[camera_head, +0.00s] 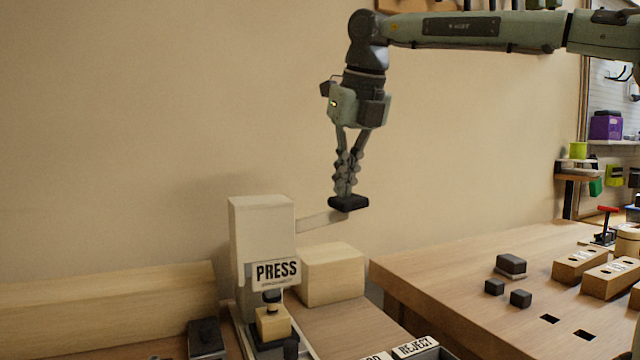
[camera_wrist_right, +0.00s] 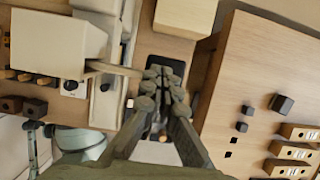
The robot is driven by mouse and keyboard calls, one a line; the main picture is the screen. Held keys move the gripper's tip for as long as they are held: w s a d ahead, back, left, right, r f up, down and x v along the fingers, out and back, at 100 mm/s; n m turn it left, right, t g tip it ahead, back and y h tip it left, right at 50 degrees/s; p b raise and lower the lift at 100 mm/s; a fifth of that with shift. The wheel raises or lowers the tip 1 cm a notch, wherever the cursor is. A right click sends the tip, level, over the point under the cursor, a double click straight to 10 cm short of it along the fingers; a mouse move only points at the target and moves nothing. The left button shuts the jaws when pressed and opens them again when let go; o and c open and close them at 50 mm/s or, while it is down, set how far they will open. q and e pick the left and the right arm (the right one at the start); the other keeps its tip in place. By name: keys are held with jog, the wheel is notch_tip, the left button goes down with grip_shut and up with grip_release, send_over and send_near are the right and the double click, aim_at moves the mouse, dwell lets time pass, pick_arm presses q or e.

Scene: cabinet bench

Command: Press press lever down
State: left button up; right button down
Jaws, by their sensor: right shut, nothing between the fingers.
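The press (camera_head: 262,225) is a cream upright block with a PRESS sign on its front. Its press lever (camera_head: 318,221) is a pale bar that sticks out from the right side and slants slightly up. My right gripper (camera_head: 348,202) points down with its dark fingertips shut and empty, at the outer end of the lever. In the right wrist view the lever (camera_wrist_right: 116,69) runs from the press (camera_wrist_right: 60,42) toward the shut fingertips (camera_wrist_right: 165,72). I cannot tell whether the fingertips touch the lever. My left gripper is not in view.
A pale wooden block (camera_head: 332,276) stands right of the press, below the lever. A REJECT bin (camera_head: 418,347) is at the front. Right, a wooden table (camera_head: 450,270) holds small dark blocks (camera_head: 511,264).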

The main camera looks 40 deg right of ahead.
aim_at(348, 199)
jog(key=shift+f, duration=0.1)
jog(key=shift+s+d+f+b, duration=0.1)
jog(key=shift+d+f+b, duration=0.15)
jog(key=shift+f+b, duration=0.65)
jog(key=shift+f, duration=0.15)
jog(key=shift+f+b, duration=0.35)
jog(key=shift+f, duration=0.3)
jog(key=shift+s, duration=0.1)
jog(key=shift+r+p, duration=0.15)
jog(key=shift+p, duration=0.15)
